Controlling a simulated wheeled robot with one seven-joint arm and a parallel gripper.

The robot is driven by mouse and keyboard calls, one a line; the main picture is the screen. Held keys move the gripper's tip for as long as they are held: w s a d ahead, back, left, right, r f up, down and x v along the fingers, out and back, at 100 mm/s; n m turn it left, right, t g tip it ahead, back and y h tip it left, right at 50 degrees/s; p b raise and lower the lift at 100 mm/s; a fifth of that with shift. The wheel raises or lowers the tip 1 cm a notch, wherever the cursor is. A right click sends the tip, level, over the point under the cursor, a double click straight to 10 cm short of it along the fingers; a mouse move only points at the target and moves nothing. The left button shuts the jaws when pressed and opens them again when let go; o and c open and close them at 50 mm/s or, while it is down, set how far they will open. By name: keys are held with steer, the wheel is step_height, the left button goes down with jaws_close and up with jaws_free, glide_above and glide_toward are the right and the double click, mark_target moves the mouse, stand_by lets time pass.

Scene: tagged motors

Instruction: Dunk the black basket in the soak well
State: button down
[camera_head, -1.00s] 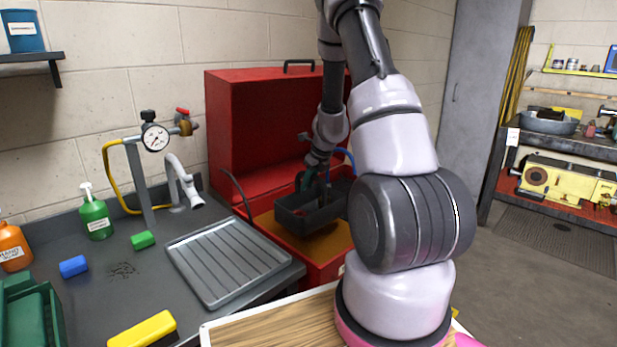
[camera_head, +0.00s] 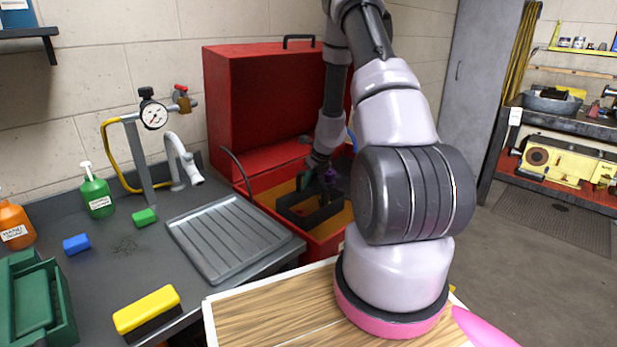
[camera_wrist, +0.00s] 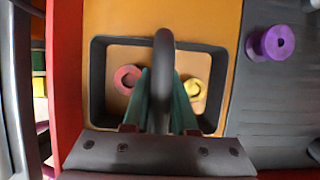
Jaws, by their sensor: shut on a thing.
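The black basket (camera_head: 296,212) sits low in the soak well (camera_head: 338,222) of the red washer, with amber liquid around it. In the wrist view, its dark rim (camera_wrist: 98,85) frames a red ring-shaped part (camera_wrist: 127,78) and a yellow one (camera_wrist: 192,88), with a pale amber surface between them. The arched handle (camera_wrist: 164,60) runs up the middle. My gripper (camera_wrist: 162,112), with green fingers, is shut on the handle. In the head view my gripper (camera_head: 306,180) is above the basket. How deep the basket sits is hard to tell.
The red lid (camera_head: 262,105) stands open behind. A purple spool (camera_wrist: 272,42) sits on a dark ledge (camera_wrist: 275,110) beside the well. A grey ribbed drain tray (camera_head: 228,238) lies left of the washer. Bottles, blocks and a tap stand farther left.

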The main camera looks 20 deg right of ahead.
steer(key=shift+f, duration=4.05)
steer(key=shift+r, duration=1.75)
steer(key=shift+f, duration=0.1)
